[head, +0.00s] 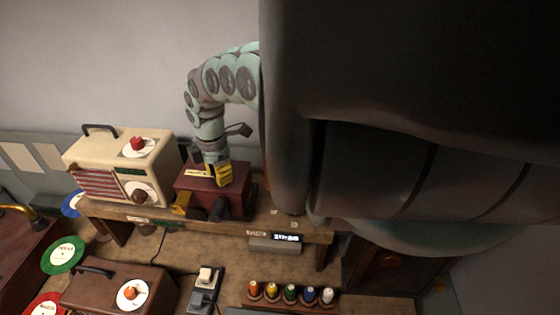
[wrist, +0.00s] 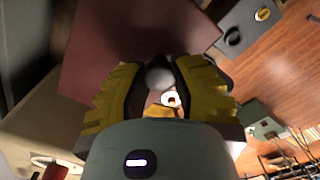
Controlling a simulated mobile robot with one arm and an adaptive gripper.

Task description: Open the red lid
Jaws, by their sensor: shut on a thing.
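A dark red box with a red lid (head: 234,187) stands on the wooden shelf, right of the cream radio. In the wrist view the red surface (wrist: 95,45) fills the upper left and middle, behind the fingers. My gripper (head: 218,178) is over the box top, its yellow fingers pointing down. In the wrist view my gripper (wrist: 159,90) has its black pads shut around a small pale round knob (wrist: 159,76). The lid looks down on the box in the head view, though my arm and fingers hide part of it, and I cannot tell any gap.
The cream radio (head: 105,165) stands close on the left. Below are a brown box (head: 105,290), a switch block (head: 205,285) and a row of coloured spools (head: 290,293). My own arm covers the right side.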

